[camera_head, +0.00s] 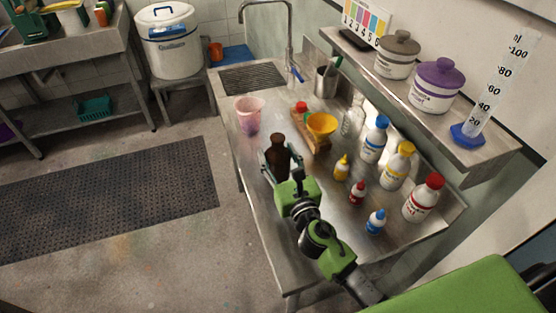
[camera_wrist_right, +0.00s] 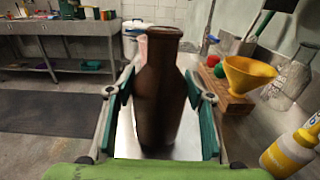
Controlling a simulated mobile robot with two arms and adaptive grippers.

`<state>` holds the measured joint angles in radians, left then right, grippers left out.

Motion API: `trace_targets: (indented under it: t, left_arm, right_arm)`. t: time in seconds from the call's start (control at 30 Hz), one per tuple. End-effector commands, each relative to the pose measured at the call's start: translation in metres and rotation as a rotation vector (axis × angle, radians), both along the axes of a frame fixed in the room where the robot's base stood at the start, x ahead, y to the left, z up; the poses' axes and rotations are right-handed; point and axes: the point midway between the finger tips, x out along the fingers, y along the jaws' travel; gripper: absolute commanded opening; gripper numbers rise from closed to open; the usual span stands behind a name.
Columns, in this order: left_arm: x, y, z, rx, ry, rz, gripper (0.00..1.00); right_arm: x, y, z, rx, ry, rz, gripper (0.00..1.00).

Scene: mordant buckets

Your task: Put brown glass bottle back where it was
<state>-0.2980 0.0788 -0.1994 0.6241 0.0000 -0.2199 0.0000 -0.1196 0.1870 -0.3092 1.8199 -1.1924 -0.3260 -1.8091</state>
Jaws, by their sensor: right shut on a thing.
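The brown glass bottle (camera_head: 277,154) is upright, near the left edge of the steel counter (camera_head: 293,240) in the head view. My right gripper (camera_head: 281,165) is shut on it, with one finger on each side of its body. In the right wrist view the bottle (camera_wrist_right: 160,90) fills the middle, between the two green-lined fingers (camera_wrist_right: 160,112). Its mouth is open and without a cap. Its base is partly hidden by the gripper, so I cannot tell whether it touches the counter. My left gripper is not in view.
A wooden block with a yellow funnel (camera_head: 321,124) is just right of the bottle. A pink beaker (camera_head: 249,114) stands behind it to the left. Small dropper bottles (camera_head: 342,167) and larger white bottles (camera_head: 397,167) stand to the right. The counter's front part is clear.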

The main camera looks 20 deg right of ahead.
Motion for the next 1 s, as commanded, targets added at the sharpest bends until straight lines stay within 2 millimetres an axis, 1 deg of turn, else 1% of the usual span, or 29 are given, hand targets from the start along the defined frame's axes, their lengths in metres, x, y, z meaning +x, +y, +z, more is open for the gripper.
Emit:
trace_targets:
  t: [0.03, 0.1, 0.33, 0.47, 0.5, 0.53, 0.57, 0.87, 0.97, 1.0]
  left_arm:
    - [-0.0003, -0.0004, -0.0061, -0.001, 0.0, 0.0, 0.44]
    - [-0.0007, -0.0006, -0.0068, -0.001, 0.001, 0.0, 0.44]
    - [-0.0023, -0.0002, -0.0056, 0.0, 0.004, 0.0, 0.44]
    - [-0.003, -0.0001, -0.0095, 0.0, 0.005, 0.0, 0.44]
    - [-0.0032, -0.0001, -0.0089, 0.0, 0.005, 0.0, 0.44]
    - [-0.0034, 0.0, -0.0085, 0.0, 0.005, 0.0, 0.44]
    - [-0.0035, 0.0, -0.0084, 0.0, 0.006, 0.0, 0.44]
    - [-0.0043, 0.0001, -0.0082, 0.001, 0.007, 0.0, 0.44]
    - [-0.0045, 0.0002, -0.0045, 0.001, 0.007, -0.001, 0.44]
    - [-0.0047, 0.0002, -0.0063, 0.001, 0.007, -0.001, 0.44]
  right_arm:
    - [0.0005, -0.0001, -0.0064, 0.001, -0.004, -0.002, 0.14]
    - [0.0005, -0.0001, -0.0086, 0.0, -0.005, 0.0, 0.14]
    - [0.0004, -0.0002, -0.0076, -0.001, -0.005, 0.0, 0.14]
    - [0.0003, -0.0001, -0.0117, -0.001, -0.005, 0.0, 0.14]
    - [0.0, -0.0001, -0.0126, -0.001, -0.002, 0.0, 0.53]
    - [0.0, -0.0002, -0.012, -0.001, -0.002, 0.0, 0.61]
    - [0.0, -0.0002, -0.012, -0.001, -0.002, 0.0, 0.65]
    - [-0.0001, -0.0002, -0.0116, -0.001, -0.002, 0.0, 0.65]
    - [-0.0001, -0.0002, -0.0075, -0.001, -0.003, 0.0, 0.65]
    - [-0.0032, -0.0003, -0.0097, -0.002, -0.001, 0.0, 0.65]
